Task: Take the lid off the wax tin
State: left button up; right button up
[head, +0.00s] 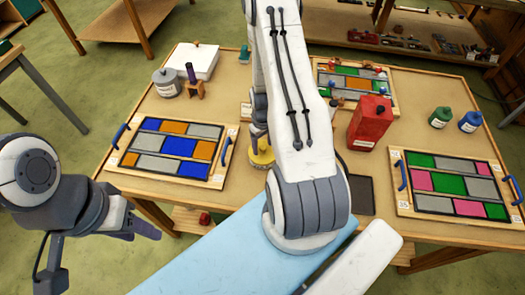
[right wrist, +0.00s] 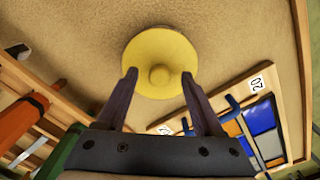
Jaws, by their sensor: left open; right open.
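A round yellow tin (head: 261,158), which I take to be the wax tin, stands on the worktable beside the blue-and-orange panel. The right wrist view shows its round yellow lid (right wrist: 160,40) from above, with a small knob (right wrist: 160,75) in the middle. My right gripper (right wrist: 158,76) is open, its fingertips on either side of the knob and apart from it. In the head view my right gripper (head: 258,138) is over the tin and partly hidden by my arm. My left gripper (head: 146,230) is open and empty, off the table's front left edge.
Leaded panels in trays with blue handles lie left (head: 172,147), right (head: 457,185) and at the back (head: 352,85).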

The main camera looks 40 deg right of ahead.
grip_shut()
jog(key=shift+r, duration=0.2)
